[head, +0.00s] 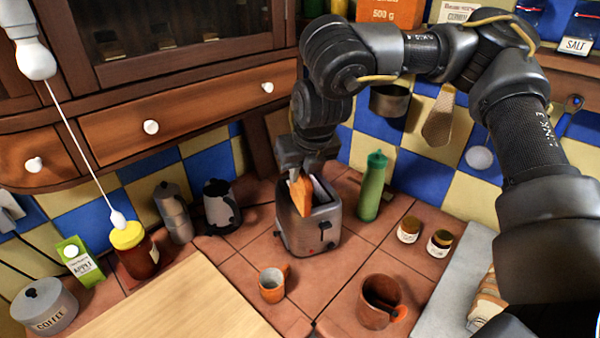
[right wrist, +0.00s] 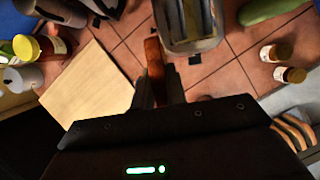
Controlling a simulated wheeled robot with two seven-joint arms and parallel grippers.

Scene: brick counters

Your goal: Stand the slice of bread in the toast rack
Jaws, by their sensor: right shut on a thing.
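My right gripper (head: 305,165) reaches down from above in the head view and is shut on the brown slice of bread (head: 300,196). The slice hangs upright below the fingers and overlaps the silver toaster (head: 322,232). In the right wrist view the slice (right wrist: 154,58) shows edge-on between the fingers (right wrist: 158,88), left of the toaster (right wrist: 188,45). I cannot make out a toast rack in either view. My left gripper is not in view.
A green bottle (head: 373,188) stands right of the toaster, with two small jars (head: 424,236) farther right. An orange-handled cup (head: 272,286) and a brown pot (head: 378,303) stand in front. Sliced bread (head: 486,305) lies at right. The wooden board (head: 175,305) is bare.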

